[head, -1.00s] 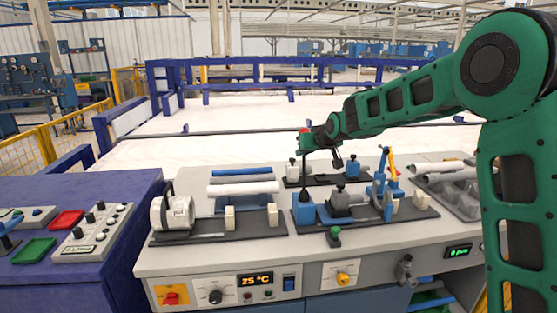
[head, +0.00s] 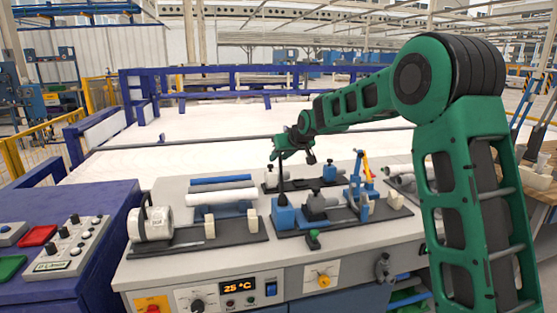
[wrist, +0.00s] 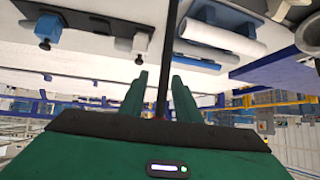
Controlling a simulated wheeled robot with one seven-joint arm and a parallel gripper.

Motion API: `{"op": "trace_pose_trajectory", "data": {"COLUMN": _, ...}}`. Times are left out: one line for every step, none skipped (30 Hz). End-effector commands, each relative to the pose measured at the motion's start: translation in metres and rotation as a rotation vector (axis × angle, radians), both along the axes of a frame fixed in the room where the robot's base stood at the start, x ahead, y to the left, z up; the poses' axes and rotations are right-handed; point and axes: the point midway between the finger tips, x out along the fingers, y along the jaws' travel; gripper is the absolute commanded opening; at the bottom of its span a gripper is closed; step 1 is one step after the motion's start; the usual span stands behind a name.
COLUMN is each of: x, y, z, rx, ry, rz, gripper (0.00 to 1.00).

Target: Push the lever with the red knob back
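The lever (head: 281,178) is a thin dark rod standing nearly upright from a blue base (head: 283,215) on the bench. Its red knob cannot be made out now; my gripper (head: 281,148) is at the top of the rod and hides it. In the wrist view the rod (wrist: 167,40) runs between the two green fingers of my gripper (wrist: 159,75). The fingers are apart, with a gap visible on each side of the rod. Whether the gripper touches the lever cannot be told.
A white pipe (head: 222,196) and a blue pipe (head: 220,180) lie left of the lever. A blue post with a yellow part (head: 363,168) stands to the right. A long rail (head: 215,141) crosses behind the bench.

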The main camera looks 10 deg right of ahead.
Motion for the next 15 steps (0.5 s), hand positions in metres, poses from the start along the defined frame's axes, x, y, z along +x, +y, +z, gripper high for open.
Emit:
{"op": "trace_pose_trajectory", "data": {"x": 0.000, "y": 0.001, "z": 0.001, "rx": 0.000, "ry": 0.000, "rz": 0.001, "gripper": 0.30}}
{"op": "trace_pose_trajectory", "data": {"x": -0.001, "y": 0.001, "z": 0.001, "rx": 0.001, "ry": 0.000, "rz": 0.002, "gripper": 0.30}}
{"op": "trace_pose_trajectory", "data": {"x": -0.001, "y": 0.001, "z": 0.000, "rx": 0.000, "ry": 0.001, "rz": 0.002, "gripper": 0.30}}
{"op": "trace_pose_trajectory", "data": {"x": -0.001, "y": 0.001, "z": 0.000, "rx": 0.000, "ry": 0.001, "rz": 0.002, "gripper": 0.30}}
{"op": "trace_pose_trajectory", "data": {"x": -0.001, "y": 0.001, "z": 0.000, "rx": 0.000, "ry": 0.001, "rz": 0.002, "gripper": 0.30}}
{"op": "trace_pose_trajectory", "data": {"x": -0.002, "y": 0.001, "z": 0.000, "rx": 0.000, "ry": 0.002, "rz": 0.004, "gripper": 0.30}}
{"op": "trace_pose_trajectory", "data": {"x": -0.002, "y": 0.001, "z": 0.000, "rx": 0.000, "ry": 0.002, "rz": 0.004, "gripper": 0.30}}
{"op": "trace_pose_trajectory", "data": {"x": -0.003, "y": 0.001, "z": 0.001, "rx": 0.000, "ry": 0.002, "rz": 0.004, "gripper": 0.30}}
{"op": "trace_pose_trajectory", "data": {"x": -0.004, "y": 0.001, "z": 0.003, "rx": 0.000, "ry": 0.002, "rz": 0.004, "gripper": 0.30}}
{"op": "trace_pose_trajectory", "data": {"x": -0.006, "y": 0.001, "z": 0.004, "rx": 0.000, "ry": 0.002, "rz": 0.004, "gripper": 0.30}}
{"op": "trace_pose_trajectory", "data": {"x": -0.008, "y": 0.000, "z": 0.006, "rx": 0.000, "ry": 0.001, "rz": 0.004, "gripper": 0.30}}
{"op": "trace_pose_trajectory", "data": {"x": -0.011, "y": -0.001, "z": 0.009, "rx": 0.000, "ry": 0.001, "rz": 0.004, "gripper": 0.30}}
{"op": "trace_pose_trajectory", "data": {"x": -0.015, "y": -0.002, "z": 0.012, "rx": 0.000, "ry": 0.001, "rz": 0.003, "gripper": 0.30}}
{"op": "trace_pose_trajectory", "data": {"x": -0.018, "y": -0.003, "z": 0.015, "rx": 0.000, "ry": 0.001, "rz": 0.003, "gripper": 0.30}}
{"op": "trace_pose_trajectory", "data": {"x": -0.023, "y": -0.005, "z": 0.020, "rx": 0.000, "ry": 0.001, "rz": 0.003, "gripper": 0.30}}
